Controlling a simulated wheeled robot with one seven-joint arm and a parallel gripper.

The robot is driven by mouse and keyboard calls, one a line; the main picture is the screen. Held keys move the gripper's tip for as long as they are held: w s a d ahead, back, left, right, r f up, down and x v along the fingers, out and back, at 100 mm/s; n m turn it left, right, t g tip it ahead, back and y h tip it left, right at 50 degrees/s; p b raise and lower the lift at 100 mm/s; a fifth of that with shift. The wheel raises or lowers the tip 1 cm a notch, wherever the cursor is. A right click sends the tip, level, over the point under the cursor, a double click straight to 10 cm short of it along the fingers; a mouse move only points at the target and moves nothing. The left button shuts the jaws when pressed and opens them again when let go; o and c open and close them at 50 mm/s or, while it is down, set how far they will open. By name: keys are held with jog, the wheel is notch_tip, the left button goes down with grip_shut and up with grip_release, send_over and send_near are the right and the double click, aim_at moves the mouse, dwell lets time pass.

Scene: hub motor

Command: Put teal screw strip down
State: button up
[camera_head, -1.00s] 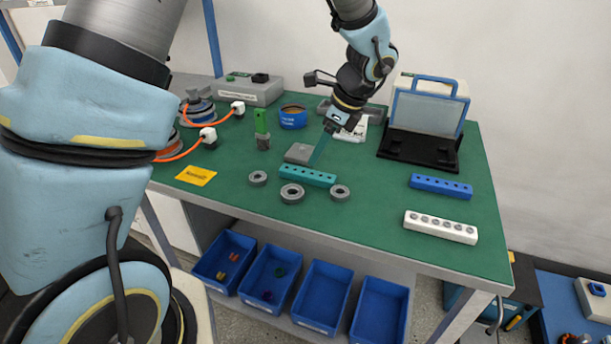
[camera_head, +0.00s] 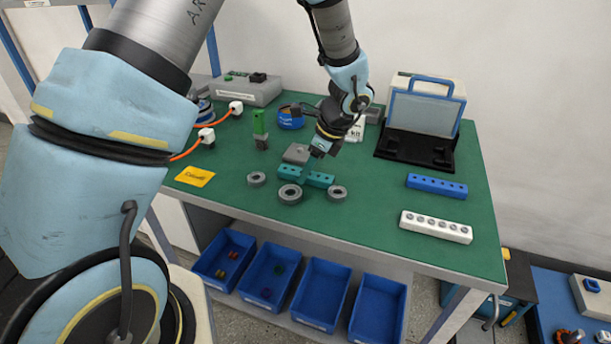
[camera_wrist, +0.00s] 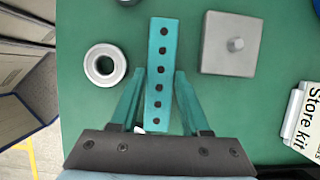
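The teal screw strip (camera_head: 321,179), a long bar with a row of dark holes, lies flat on the green bench top. In the wrist view the strip (camera_wrist: 161,62) runs lengthwise between the two teal fingers of my gripper (camera_wrist: 160,76). The fingers stand on either side of it, with narrow gaps visible, and look open. In the head view my gripper (camera_head: 307,170) points down at the middle of the strip, and its fingers hide part of it. The height of the fingertips over the bench is hard to judge.
Grey rings (camera_head: 290,194) lie in front of the strip; a grey square block (camera_head: 296,153) is behind it. A blue strip (camera_head: 437,186) and a white strip (camera_head: 436,227) lie at the right. A green-handled piece (camera_head: 260,124) stands at the left. The bench's middle right is clear.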

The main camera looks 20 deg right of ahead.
grip_shut()
dwell(0.3)
